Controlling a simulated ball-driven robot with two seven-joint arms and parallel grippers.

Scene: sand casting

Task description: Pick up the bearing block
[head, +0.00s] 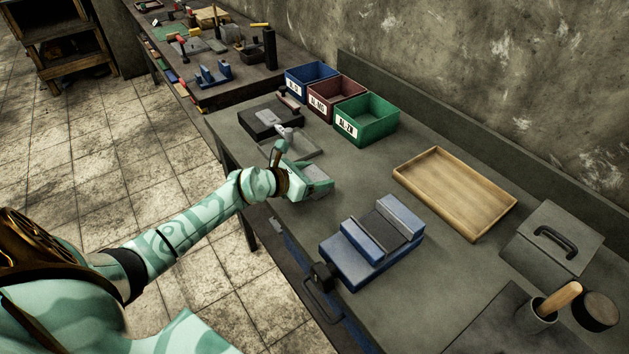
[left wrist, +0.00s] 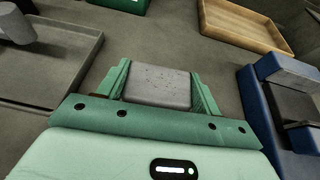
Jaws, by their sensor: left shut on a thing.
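The bearing block (left wrist: 158,88) is a grey, flat-topped block with dark specks and scratches. In the left wrist view it sits between the two green fingers of my left gripper (left wrist: 160,76), which are shut on it. In the head view my left gripper (head: 316,182) is low over the workbench, between the grey tray and the blue vise. I cannot tell whether the block touches the bench. My right gripper is not in view.
A blue vise (head: 345,262) stands to the right. Blue (head: 303,88), red (head: 320,110) and green (head: 362,132) bins and an empty wooden tray (head: 409,187) stand farther back. Bench between is clear.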

